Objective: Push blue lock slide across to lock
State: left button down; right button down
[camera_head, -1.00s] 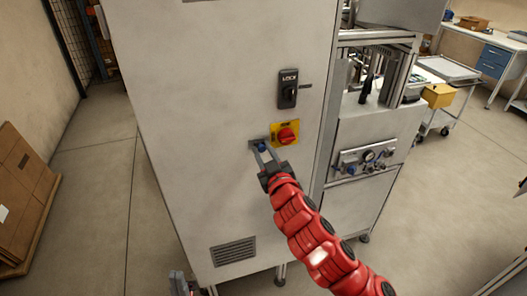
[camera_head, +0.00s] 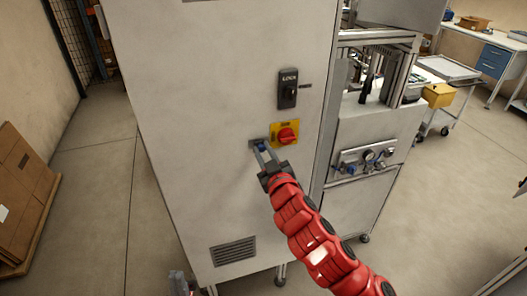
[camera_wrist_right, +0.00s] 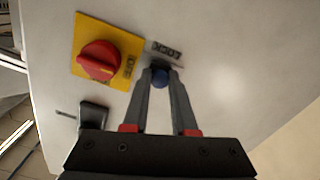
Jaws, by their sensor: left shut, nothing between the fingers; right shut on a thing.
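The blue lock slide (camera_head: 262,147) is a small blue knob on the grey cabinet door, beside a plate marked LOCK (camera_wrist_right: 165,50). My right gripper (camera_head: 262,150) has its fingers on either side of the blue knob (camera_wrist_right: 160,76) and is shut on it. The fingers partly cover the slide in the head view. My left gripper (camera_head: 181,285) shows only partly at the bottom edge of the head view, low and away from the slide; it is shut and empty.
A red rotary switch on a yellow plate (camera_head: 286,134) sits just right of the slide, close to my right fingers. A black door handle (camera_head: 288,88) is above it. A vent (camera_head: 233,251) is lower on the door. Cardboard boxes (camera_head: 22,195) stand at far left.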

dwell(0.5)
jog(key=shift+w+d+r, duration=0.1)
jog(key=shift+d, duration=0.25)
jog(key=shift+w+d+p, duration=0.3)
jog(key=shift+d+p, duration=0.25)
jog(key=shift+d, duration=0.35)
jog(key=shift+a, duration=0.1)
jog(key=c, duration=0.7)
grip_release()
